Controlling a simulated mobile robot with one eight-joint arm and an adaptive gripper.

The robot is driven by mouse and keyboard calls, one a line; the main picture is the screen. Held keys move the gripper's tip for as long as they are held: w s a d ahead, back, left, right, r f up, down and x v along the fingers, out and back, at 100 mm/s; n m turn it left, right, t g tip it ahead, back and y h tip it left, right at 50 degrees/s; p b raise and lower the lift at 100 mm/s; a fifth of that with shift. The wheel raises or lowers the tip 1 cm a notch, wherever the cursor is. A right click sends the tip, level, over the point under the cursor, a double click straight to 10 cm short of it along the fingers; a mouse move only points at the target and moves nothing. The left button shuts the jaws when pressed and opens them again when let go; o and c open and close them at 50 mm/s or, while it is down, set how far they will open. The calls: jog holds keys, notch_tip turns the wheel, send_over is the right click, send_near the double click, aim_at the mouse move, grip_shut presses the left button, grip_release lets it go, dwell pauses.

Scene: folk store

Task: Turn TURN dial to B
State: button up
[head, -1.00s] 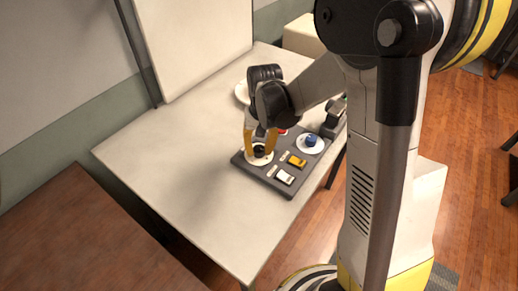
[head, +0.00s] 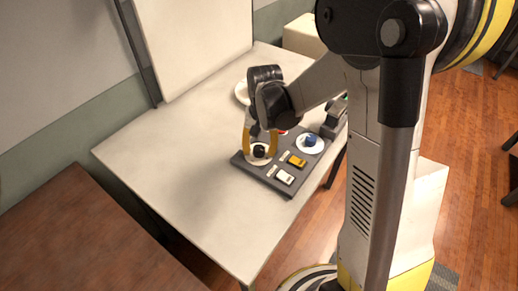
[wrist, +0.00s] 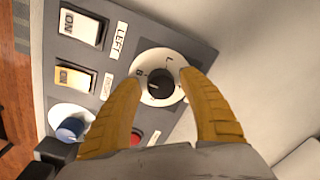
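A black dial knob (wrist: 161,88) stands on a round white disc with small dark letters, one like a B on its left side and one like an L near its top. It also shows in the head view (head: 259,151). I cannot read a TURN label or tell surely where the knob points. My gripper (wrist: 159,77) is open over the panel. Its yellow fingers are on either side of the knob, with gaps between them and it. It also shows in the head view (head: 260,153).
The dark panel (head: 269,176) lies on a pale table (head: 180,150). It carries a white switch (wrist: 82,26), a yellow switch (wrist: 75,76), a blue knob (wrist: 70,130) and a red button (wrist: 137,137). The table left of the panel is clear.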

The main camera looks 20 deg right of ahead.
aim_at(261, 149)
jog(key=shift+r, duration=0.1)
notch_tip(261, 149, up, 12)
jog(key=shift+d, duration=0.3)
dwell(0.3)
jog(key=shift+s, duration=0.15)
jog(key=s+a+r+n+t, duration=0.1)
jog(key=s+r+n+t, duration=0.1)
jog(key=s, duration=0.5)
jog(key=s+r+n+t, duration=0.2)
jog(key=s+t, duration=0.3)
jog(key=s, duration=0.2)
jog(key=shift+s+a+n+h, duration=0.3)
jog(key=shift+s+a, duration=0.05)
jog(key=shift+s, duration=0.05)
